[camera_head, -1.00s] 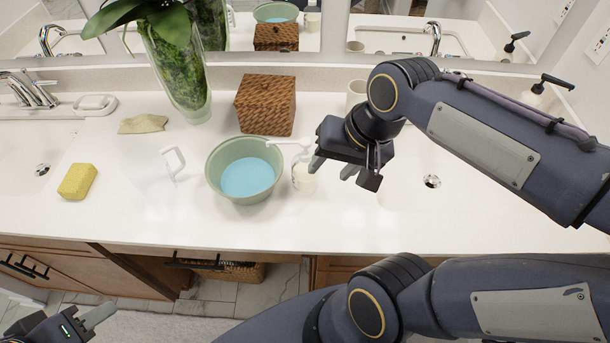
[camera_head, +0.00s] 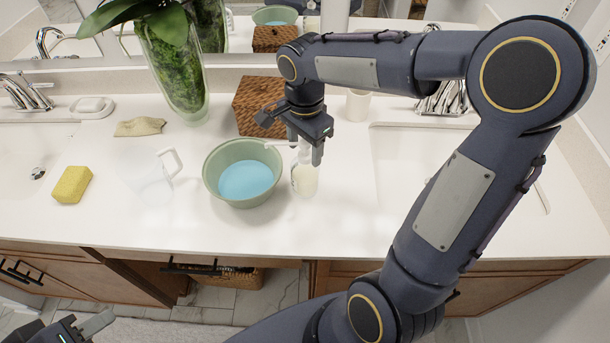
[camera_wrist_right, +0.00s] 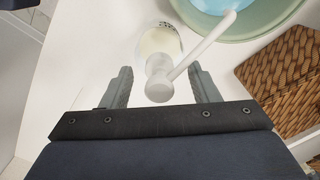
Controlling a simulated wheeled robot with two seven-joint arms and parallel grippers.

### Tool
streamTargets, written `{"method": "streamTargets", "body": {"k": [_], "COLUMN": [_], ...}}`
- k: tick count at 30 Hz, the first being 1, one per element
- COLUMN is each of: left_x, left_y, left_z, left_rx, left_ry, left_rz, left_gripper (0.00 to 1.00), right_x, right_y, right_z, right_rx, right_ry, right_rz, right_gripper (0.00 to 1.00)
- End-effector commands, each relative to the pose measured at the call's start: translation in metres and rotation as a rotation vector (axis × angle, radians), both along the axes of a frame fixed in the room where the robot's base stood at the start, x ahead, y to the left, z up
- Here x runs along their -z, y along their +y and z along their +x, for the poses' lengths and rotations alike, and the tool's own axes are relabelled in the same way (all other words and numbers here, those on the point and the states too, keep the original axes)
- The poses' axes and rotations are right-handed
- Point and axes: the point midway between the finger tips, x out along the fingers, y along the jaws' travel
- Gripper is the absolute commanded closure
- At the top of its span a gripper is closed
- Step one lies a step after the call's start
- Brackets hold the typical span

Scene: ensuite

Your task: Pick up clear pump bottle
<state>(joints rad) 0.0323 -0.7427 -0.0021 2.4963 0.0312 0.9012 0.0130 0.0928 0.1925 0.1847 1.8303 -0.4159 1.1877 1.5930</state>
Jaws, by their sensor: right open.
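The clear pump bottle (camera_head: 305,180) stands upright on the white counter, just right of the green bowl, with pale liquid inside. In the right wrist view its white pump head (camera_wrist_right: 160,86) and spout lie between the two fingers, and its body (camera_wrist_right: 160,42) shows beyond. My right gripper (camera_head: 309,156) points down over the bottle's top. It is open, with a finger on each side of the pump (camera_wrist_right: 160,90); I cannot tell whether either touches. My left gripper (camera_head: 85,328) is at the lower left, away from the counter; its jaw state is unclear.
The green bowl (camera_head: 212,185) with blue liquid stands close left of the bottle. A woven box (camera_head: 250,100) is behind, with a white cup (camera_head: 358,104) to its right. A clear pitcher (camera_head: 155,180) and yellow sponge (camera_head: 72,184) are farther left. Counter right of the bottle is clear.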

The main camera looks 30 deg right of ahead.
Motion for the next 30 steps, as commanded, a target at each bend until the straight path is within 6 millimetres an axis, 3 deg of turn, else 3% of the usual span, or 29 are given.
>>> {"method": "streamTargets", "body": {"k": [4,11,23,30], "left_x": [-0.0010,-0.0007,-0.0007,-0.0008], "left_y": [0.0000,0.0000,0.0000,0.0000], "left_z": [0.0000,-0.0001,-0.0001,0.0000], "left_rx": [0.000,0.000,0.000,0.000], "left_ry": [0.000,0.000,0.000,0.000], "left_rz": [0.000,0.000,0.000,0.000], "left_gripper": [0.64,0.64,0.64,0.64], "right_x": [0.0128,0.0140,0.0137,0.0130], "right_y": [-0.0005,-0.0005,-0.0005,-0.0005], "right_z": [-0.0005,-0.0003,-0.0003,0.0000], "right_rx": [0.002,0.001,0.001,0.001], "right_ry": [0.000,-0.001,-0.001,-0.003], "right_rz": [0.001,0.000,0.000,0.001], "right_gripper": [0.45,0.45,0.97,1.00]}}
